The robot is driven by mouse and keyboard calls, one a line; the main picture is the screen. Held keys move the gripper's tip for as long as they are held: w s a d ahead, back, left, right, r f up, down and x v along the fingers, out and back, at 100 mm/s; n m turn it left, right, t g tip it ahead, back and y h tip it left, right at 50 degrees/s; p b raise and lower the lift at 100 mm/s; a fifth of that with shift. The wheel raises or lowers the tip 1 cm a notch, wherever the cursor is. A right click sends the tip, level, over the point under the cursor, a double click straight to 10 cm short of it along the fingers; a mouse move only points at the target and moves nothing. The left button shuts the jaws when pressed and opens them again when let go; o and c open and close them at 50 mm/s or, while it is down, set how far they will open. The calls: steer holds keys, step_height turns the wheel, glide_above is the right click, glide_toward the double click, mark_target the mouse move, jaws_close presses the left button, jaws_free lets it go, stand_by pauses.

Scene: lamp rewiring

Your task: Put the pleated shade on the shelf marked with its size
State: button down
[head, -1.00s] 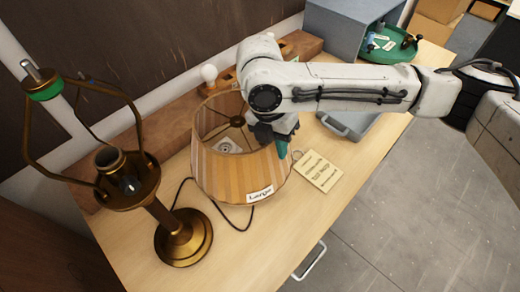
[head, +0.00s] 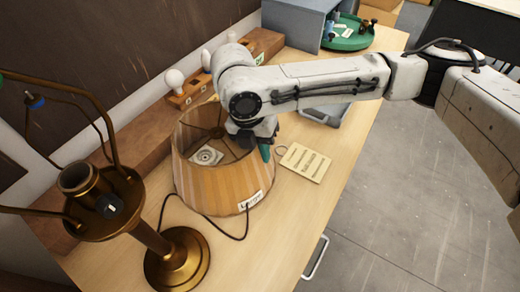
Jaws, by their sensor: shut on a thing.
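The pleated shade (head: 215,187) is tan with vertical stripes and has a white label reading "Large" low on its front. It stands upright, wide end down, on or just above the wooden bench; I cannot tell which. My gripper (head: 262,150) is at the shade's right rim, shut on it, with one teal fingertip outside the wall. The other finger is hidden. Through the shade's open top I see a wire frame and a round pale part inside. No shelf marked with a size can be made out.
A brass lamp stand (head: 178,262) with a tall harp is left of the shade. A dark cord runs by the shade's base. A tan card (head: 305,162) lies at right. Bulbs in a wooden rack (head: 190,95), a grey box (head: 295,22) and a green tray (head: 350,35) are behind.

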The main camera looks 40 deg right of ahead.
steer(key=c, duration=1.3)
jaws_free()
steer(key=shift+o, duration=0.2)
